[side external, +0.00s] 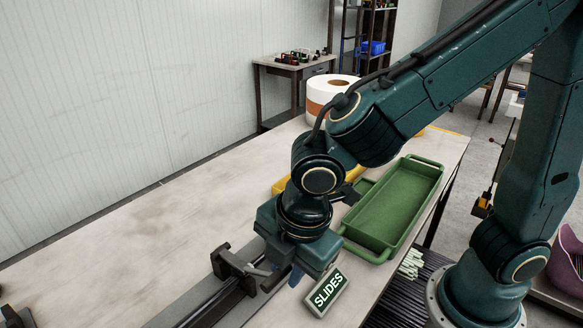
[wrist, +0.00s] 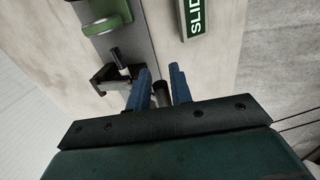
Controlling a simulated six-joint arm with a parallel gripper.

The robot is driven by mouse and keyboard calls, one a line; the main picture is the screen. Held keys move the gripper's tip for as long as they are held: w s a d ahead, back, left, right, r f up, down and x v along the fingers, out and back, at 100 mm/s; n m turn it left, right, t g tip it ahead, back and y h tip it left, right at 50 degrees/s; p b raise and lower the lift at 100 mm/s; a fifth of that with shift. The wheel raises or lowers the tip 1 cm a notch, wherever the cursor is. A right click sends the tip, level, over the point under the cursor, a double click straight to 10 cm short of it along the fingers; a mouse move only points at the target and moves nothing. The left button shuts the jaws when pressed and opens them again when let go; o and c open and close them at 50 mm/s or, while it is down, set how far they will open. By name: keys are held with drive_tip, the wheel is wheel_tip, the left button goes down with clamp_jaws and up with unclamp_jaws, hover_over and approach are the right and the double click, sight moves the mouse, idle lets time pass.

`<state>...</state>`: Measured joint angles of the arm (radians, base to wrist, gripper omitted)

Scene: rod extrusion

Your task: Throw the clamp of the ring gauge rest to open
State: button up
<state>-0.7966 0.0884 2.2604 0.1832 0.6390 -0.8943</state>
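The rest shows in the side view as a dark bracket (side external: 236,266) on a long rail (side external: 215,303), with a bright metal rod beside it. In the wrist view its black clamp body (wrist: 113,76) has an upright dark pin and lies just left of my fingers. My gripper (side external: 297,275) points down at the right end of the rail. In the wrist view its two blue fingers (wrist: 162,82) stand apart, with a short dark cylinder (wrist: 161,94) between them. I cannot tell whether they touch it. The ring gauge cannot be clearly made out.
A green part (wrist: 105,14) sits on the grey rail in the wrist view. A SLIDES sign (side external: 328,291) stands close right of my gripper.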

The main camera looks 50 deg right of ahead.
clamp_jaws()
drive_tip(key=shift+w+r, duration=0.1)
drive_tip(key=shift+r, duration=0.15)
drive_tip(key=w+r+g, duration=0.2)
drive_tip(key=w+r, duration=0.2)
drive_tip(key=w, duration=0.3)
drive_tip(key=w+r+g, duration=0.2)
drive_tip(key=w+r, duration=0.3)
drive_tip(key=w, duration=0.3)
drive_tip(key=shift+g, duration=0.3)
idle(0.7)
idle(0.4)
